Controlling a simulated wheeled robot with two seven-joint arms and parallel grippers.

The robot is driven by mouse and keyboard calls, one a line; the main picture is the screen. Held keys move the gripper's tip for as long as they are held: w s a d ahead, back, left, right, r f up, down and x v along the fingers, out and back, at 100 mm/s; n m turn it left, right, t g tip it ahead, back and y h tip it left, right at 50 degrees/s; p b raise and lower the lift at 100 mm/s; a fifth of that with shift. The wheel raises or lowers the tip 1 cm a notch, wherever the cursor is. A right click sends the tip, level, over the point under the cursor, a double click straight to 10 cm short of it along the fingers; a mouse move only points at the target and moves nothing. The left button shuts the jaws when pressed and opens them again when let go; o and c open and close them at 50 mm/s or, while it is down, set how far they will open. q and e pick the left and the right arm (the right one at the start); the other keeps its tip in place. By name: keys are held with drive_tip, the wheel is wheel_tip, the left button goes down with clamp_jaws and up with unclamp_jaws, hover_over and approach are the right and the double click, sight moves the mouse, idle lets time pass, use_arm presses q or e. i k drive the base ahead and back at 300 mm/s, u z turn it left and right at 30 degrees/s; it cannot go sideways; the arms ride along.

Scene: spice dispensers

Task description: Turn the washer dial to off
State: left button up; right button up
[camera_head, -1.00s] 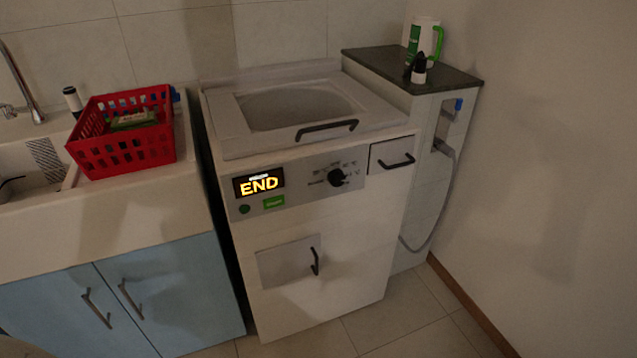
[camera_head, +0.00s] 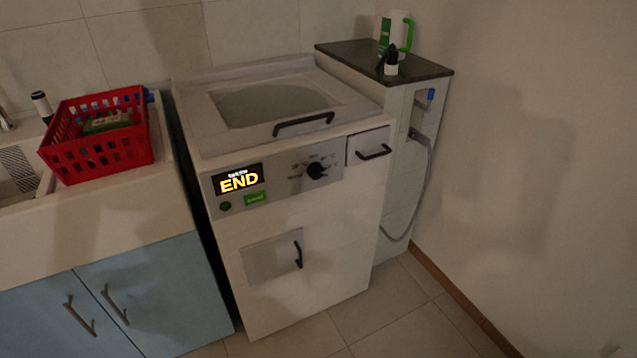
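The washer (camera_head: 300,240) is a white top-loading machine in the middle of the head view, with a grey lid and a dark handle. Its front panel has a black round dial (camera_head: 316,171) with small markings around it, too small to read. Left of the dial, a display (camera_head: 238,180) shows END in yellow letters. A round green button (camera_head: 225,206) and a green label (camera_head: 255,198) sit below the display. Neither of my grippers is in view, and nothing touches the dial.
A red basket (camera_head: 97,150) stands on the sink counter at the left, above blue cabinets (camera_head: 150,300). A dark-topped ledge (camera_head: 430,68) right of the washer holds a white and green jug (camera_head: 396,36) and a small bottle (camera_head: 391,62). The floor in front shows clear.

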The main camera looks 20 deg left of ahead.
sight(316, 171)
drive_tip(key=k, duration=1.15)
drive_tip(key=z, duration=0.9)
drive_tip(key=i, duration=1.25)
drive_tip(key=u, duration=0.5)
drive_tip(key=i, duration=1.1)
drive_tip(key=u, duration=1)
